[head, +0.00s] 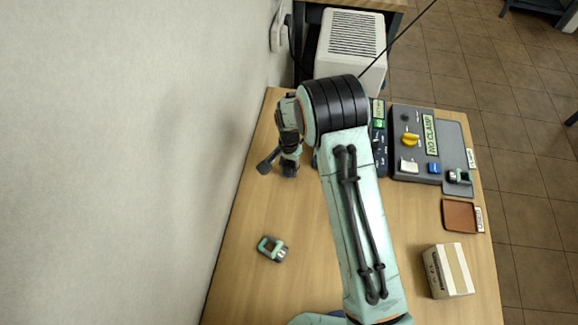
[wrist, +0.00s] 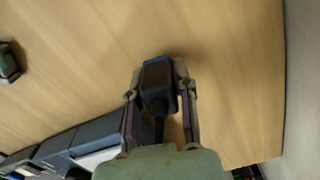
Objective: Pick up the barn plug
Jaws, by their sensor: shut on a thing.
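A black plug with a blue front edge sits between the two fingers of my gripper (wrist: 160,88) in the wrist view. I take this plug (wrist: 157,78) to be the barn plug; no label on it is readable. The fingers are shut on its sides, and a dark cable or tail runs from it back toward the palm. In the head view my gripper (head: 279,166) points down over the far left of the wooden table, and its arm hides part of the scene. I cannot tell whether the plug touches the table.
A teal-and-black device (head: 272,249) lies on the table (head: 240,215). A grey panel (head: 398,122) with a yellow knob stands right of my arm. A similar device (head: 459,177) sits beside it. A brown tray (head: 460,216) and cardboard box (head: 448,270) are at right. A wall borders the left.

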